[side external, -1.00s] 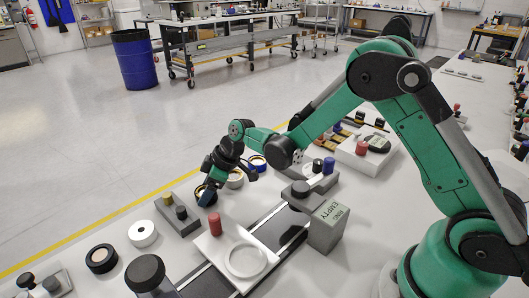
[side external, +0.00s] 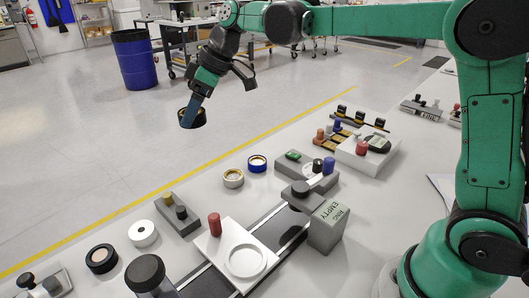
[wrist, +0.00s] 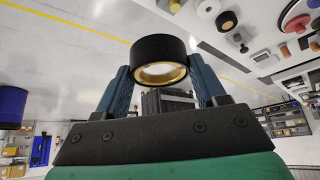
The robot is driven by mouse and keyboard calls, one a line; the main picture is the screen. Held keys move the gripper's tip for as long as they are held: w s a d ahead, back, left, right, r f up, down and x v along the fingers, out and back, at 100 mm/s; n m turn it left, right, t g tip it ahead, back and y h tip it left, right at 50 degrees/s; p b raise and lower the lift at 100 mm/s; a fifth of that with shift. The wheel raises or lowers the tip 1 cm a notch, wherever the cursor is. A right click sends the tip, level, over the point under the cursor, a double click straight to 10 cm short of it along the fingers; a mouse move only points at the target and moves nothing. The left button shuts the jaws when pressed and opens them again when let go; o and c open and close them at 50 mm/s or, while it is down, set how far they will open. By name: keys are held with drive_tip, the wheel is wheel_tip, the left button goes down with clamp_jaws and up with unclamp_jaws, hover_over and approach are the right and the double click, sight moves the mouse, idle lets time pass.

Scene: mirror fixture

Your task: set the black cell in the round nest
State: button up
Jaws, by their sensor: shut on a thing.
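The black cell (side external: 192,118) is a short black ring with a gold inner rim. My gripper (side external: 191,112) is shut on it and holds it high above the table, tilted. In the wrist view the cell (wrist: 158,52) sits between the two blue fingertips, with light showing through its middle. A round nest (side external: 245,262) shows as a circular recess in a white plate (side external: 216,252) at the front, well below and to the right of the cell. The recess looks empty. A red peg (side external: 214,224) stands on the plate.
The plate lies over a dark track (side external: 262,232). A grey "RING EMPTY" block (side external: 327,228) stands right of it. A grey block with knobs (side external: 178,215) stands left of the plate.

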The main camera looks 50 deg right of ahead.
drive_tip(key=shift+s+a, duration=0.2)
drive_tip(key=shift+s, duration=0.15)
drive_tip(key=s+a+f+n+g+y, duration=0.1)
drive_tip(key=s+a+f+n+g, duration=0.2)
drive_tip(key=s+f, duration=0.5)
drive_tip(key=n, duration=0.3)
hover_over(239, 263)
drive_tip(key=d, duration=0.2)
wheel_tip(239, 263, down, 3)
drive_tip(key=shift+f+y, duration=0.1)
drive_tip(key=shift+y, duration=0.2)
drive_tip(key=shift+s+a+f, duration=0.1)
drive_tip(key=shift+s+f, duration=0.15)
drive_tip(key=shift+f, duration=1.75)
drive_tip(key=shift+f, duration=0.75)
drive_tip(key=o, duration=1.4)
